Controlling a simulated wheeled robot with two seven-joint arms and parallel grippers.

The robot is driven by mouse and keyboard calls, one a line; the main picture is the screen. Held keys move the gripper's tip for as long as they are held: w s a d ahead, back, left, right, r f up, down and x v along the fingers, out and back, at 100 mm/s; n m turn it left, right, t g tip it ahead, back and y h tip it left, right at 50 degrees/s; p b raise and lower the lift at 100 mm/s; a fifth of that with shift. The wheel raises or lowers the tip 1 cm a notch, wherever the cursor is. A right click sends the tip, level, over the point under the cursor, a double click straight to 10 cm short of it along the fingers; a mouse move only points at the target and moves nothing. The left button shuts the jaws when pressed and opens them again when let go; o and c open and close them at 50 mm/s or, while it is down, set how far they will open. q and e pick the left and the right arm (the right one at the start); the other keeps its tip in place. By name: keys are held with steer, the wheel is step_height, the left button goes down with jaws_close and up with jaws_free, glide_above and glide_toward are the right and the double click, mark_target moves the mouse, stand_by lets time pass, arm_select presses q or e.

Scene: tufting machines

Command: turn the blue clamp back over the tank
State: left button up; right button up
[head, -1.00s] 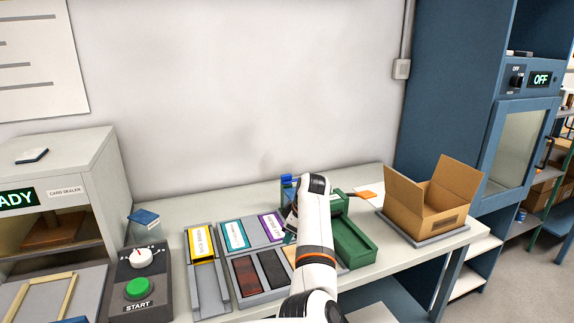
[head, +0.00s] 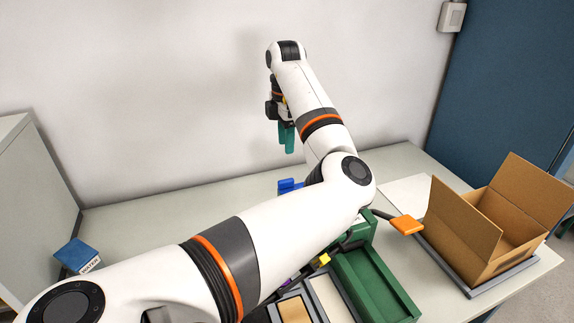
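A blue part that looks like the blue clamp (head: 289,186) shows just left of my arm's elbow, at the back of the table. My arm hides most of what is around and below it, so I cannot make out the tank or how the clamp sits over it. My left gripper (head: 287,146) is raised above and behind the blue part, against the wall, with teal fingers pointing down. It is apart from the blue part. The fingers overlap in this view, so their opening is unclear. My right gripper is not in view.
A green machine body with an open trough (head: 375,285) stands front right of my elbow. An orange paddle (head: 407,224) on a dark lever sticks out beside it. An open cardboard box (head: 490,225) stands on a grey plate at right. The table's back left is clear.

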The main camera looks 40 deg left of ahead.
arm_select(q)
steer(key=p, duration=0.1)
glide_above(286, 180)
step_height(286, 180, down, 5)
steer(key=shift+s+d+f, duration=0.1)
steer(key=f+p, duration=0.1)
steer(key=f, duration=0.4)
steer(key=shift+a+f, duration=0.2)
steer(key=shift+f, duration=0.4)
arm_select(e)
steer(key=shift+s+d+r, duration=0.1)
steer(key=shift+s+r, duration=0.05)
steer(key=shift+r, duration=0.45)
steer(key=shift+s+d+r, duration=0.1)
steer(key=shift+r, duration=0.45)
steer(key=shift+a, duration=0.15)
arm_select(q)
jaws_close()
